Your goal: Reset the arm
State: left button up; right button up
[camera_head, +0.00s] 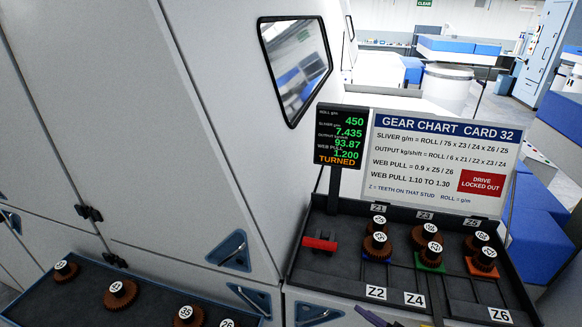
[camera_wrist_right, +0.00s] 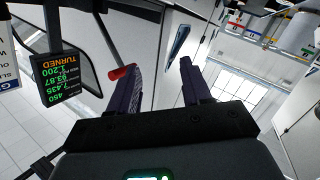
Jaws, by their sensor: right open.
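My right gripper (camera_wrist_right: 161,68) is open in the right wrist view, with its two dark purple fingers apart and nothing between them. The red lever (camera_wrist_right: 121,72) shows just beside its left finger in that view; I cannot tell whether they touch. In the head view the red lever (camera_head: 320,243) stands at the left of the gear tray. A small purple piece (camera_head: 371,316) at the bottom edge of the head view may be a fingertip of mine. My left gripper is not in view.
The gear tray (camera_head: 340,282) holds several brown gears on studs labelled Z1 to Z6. A display (camera_head: 341,136) reading TURNED and a gear chart (camera_head: 440,155) stand behind it. A blue tray (camera_head: 75,285) with more numbered gears is at lower left, before the grey machine panels (camera_head: 140,130).

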jog(key=s+d+f+m+g+h, duration=0.1)
jog(key=s+d+f+m+h, duration=0.4)
jog(key=s+f+m+h, duration=0.4)
jog(key=s+d+f+m+g+h, duration=0.3)
jog(key=s+f+g, duration=0.35)
jog(key=s, duration=0.55)
notch_tip(320, 180, up, 19)
jog(key=s+p, duration=0.1)
jog(key=p, duration=1.8)
jog(key=shift+a+f, duration=0.15)
jog(key=shift+a, duration=0.05)
jog(key=shift+g, duration=0.25)
jog(key=shift+f, duration=0.1)
jog(key=shift+f, duration=0.1)
